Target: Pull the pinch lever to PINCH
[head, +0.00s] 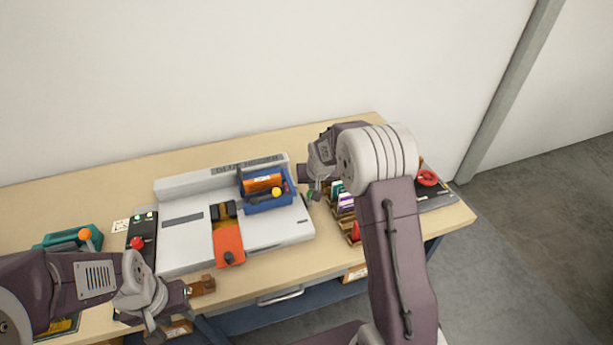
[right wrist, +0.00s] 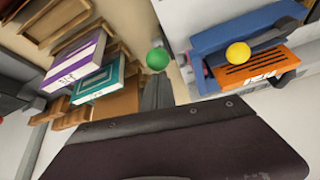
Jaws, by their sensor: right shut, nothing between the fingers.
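A grey and white machine (head: 185,235) lies on the wooden table. A green ball knob (head: 311,196) shows at its right side, just below my right gripper (head: 312,182). In the right wrist view the green knob (right wrist: 157,59) is just beyond the fingertips of my right gripper (right wrist: 158,90), which is shut and empty. I cannot tell whether they touch. No PINCH marking is readable, and the knob's stem is hidden. A yellow ball knob (head: 277,193) stands by the machine's blue part (head: 268,204). My left gripper (head: 190,292) is at the table's front edge; its fingers are unclear.
A black panel (head: 146,254) with a red knob (head: 137,243) is left of the machine. A teal device with an orange knob (head: 85,234) stands further left. A wooden rack of booklets (head: 346,207) is close to my right gripper. The back table strip is clear.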

